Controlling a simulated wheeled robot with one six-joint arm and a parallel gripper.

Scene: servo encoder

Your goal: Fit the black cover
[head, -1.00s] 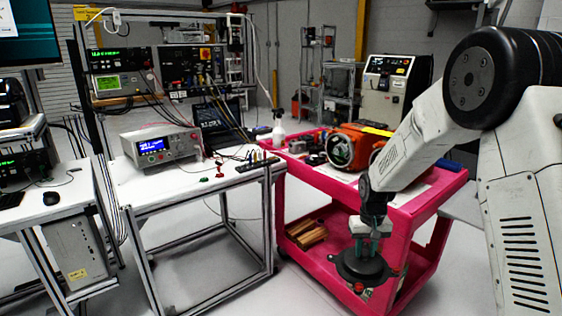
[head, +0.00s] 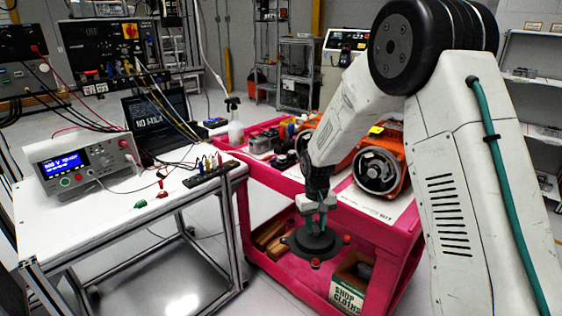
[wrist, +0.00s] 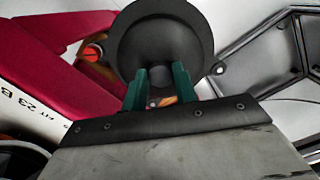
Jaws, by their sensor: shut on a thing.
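The black cover (head: 313,243) is a round dark disc with a central boss and small red knobs at its rim. My gripper (head: 317,216) is shut on its boss and holds it in front of the pink cart's side, below the top shelf. In the wrist view, the cover (wrist: 160,38) fills the top middle, with the green fingers of my gripper (wrist: 160,86) on either side of its boss. The orange servo motor (head: 391,143) lies on the cart top, behind and right of the cover. Its round open end (head: 377,171) faces me, uncovered, partly beside my arm.
The pink cart (head: 270,183) carries bottles and small parts on top. A shop cloths box (head: 349,293) and wooden blocks (head: 268,237) are on its lower shelf. A white bench (head: 110,205) with a power supply (head: 85,160) stands left; a gap separates it from the cart.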

